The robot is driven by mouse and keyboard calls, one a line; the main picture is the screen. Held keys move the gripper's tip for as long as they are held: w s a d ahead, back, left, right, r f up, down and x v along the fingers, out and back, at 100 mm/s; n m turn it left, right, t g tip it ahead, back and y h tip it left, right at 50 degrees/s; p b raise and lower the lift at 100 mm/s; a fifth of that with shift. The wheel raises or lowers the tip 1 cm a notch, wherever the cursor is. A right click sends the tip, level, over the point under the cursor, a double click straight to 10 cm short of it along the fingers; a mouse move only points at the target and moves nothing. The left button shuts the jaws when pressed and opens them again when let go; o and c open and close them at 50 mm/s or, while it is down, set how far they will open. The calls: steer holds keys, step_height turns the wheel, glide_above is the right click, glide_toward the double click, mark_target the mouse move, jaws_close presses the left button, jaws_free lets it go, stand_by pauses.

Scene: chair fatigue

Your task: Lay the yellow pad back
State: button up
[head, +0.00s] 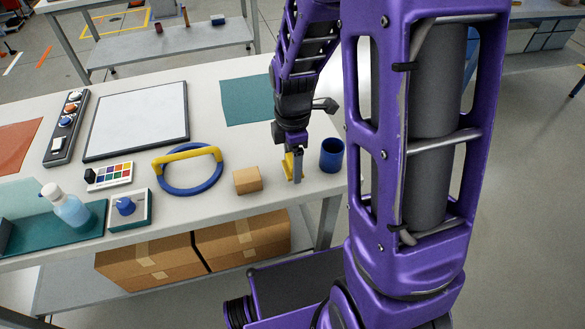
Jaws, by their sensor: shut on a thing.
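My gripper (296,174) points down over the right end of the white table, between a small cardboard box and a blue cup. It is shut on a small yellow piece, which looks like the yellow pad (289,167). Only the pad's left part shows, beside the fingers; the rest is hidden behind them. I cannot tell whether the pad touches the tabletop.
The small box (247,180) stands just left of my gripper, the blue cup (332,155) just right. Further left is a blue ring with a yellow handle (187,153). A teal mat (240,98) lies behind, a framed white board (138,118) farther left.

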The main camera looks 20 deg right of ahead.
steer(key=shift+f, duration=1.15)
steer(key=shift+f+b, duration=0.25)
steer(key=shift+b, duration=0.05)
steer(key=o, duration=1.2)
steer(key=shift+r, duration=0.1)
steer(key=shift+o, duration=0.2)
step_height(320, 180, up, 12)
steer(key=shift+r+p, duration=0.15)
steer(key=shift+p, duration=1)
